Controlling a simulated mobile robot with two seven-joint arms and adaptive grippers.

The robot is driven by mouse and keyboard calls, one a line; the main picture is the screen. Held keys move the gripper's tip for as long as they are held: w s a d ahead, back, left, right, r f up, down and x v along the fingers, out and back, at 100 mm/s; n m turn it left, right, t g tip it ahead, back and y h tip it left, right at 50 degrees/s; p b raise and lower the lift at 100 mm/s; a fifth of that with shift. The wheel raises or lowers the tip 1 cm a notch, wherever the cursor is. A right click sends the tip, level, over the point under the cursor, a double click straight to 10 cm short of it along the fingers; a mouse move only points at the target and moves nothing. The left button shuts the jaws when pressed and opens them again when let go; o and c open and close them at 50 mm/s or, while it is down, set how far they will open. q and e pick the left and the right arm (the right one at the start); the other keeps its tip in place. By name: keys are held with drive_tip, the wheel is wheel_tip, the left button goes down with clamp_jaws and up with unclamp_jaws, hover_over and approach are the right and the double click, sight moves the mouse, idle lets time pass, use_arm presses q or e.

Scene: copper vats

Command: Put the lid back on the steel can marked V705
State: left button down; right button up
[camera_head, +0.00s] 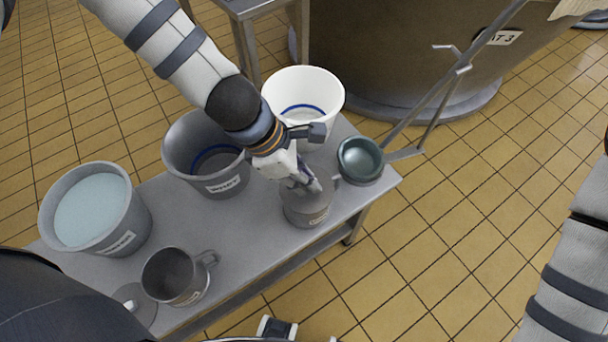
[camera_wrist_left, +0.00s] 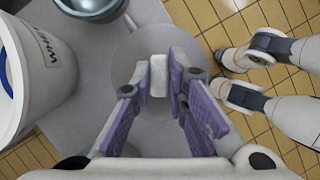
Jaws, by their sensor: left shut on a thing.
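A steel can (camera_head: 308,217) stands upright at the right end of the grey table. Its label is too small to read. My left gripper (camera_head: 308,185) is over it from above. In the left wrist view the purple-padded fingers are shut on the pale knob (camera_wrist_left: 158,76) of a round grey lid (camera_wrist_left: 140,48). The lid appears to be over the can's top; I cannot tell whether it is fully seated. A second, open steel can (camera_head: 175,274) with a side handle stands near the table's front left. Another lid-like disc (camera_head: 143,309) lies beside it, partly hidden.
Along the back stand a grey pail of pale liquid (camera_head: 130,232), a darker grey pail (camera_head: 176,146) and a white pail (camera_head: 334,93). A green bowl (camera_head: 361,158) is right of the left gripper. A large vat (camera_head: 390,60) stands behind. Tiled floor (camera_head: 430,260) is clear at right.

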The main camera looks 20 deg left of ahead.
use_arm(q)
drive_tip(key=c, duration=1)
unclamp_jaws()
drive_tip(key=shift+r+p, duration=1.1)
drive_tip(key=shift+r, duration=2.35)
use_arm(e)
drive_tip(key=w+r+t, duration=0.1)
drive_tip(key=w+r, duration=0.1)
drive_tip(key=w, duration=0.1)
drive_tip(key=shift+r, duration=0.35)
use_arm(q)
drive_tip(key=shift+c, duration=0.4)
clamp_jaws()
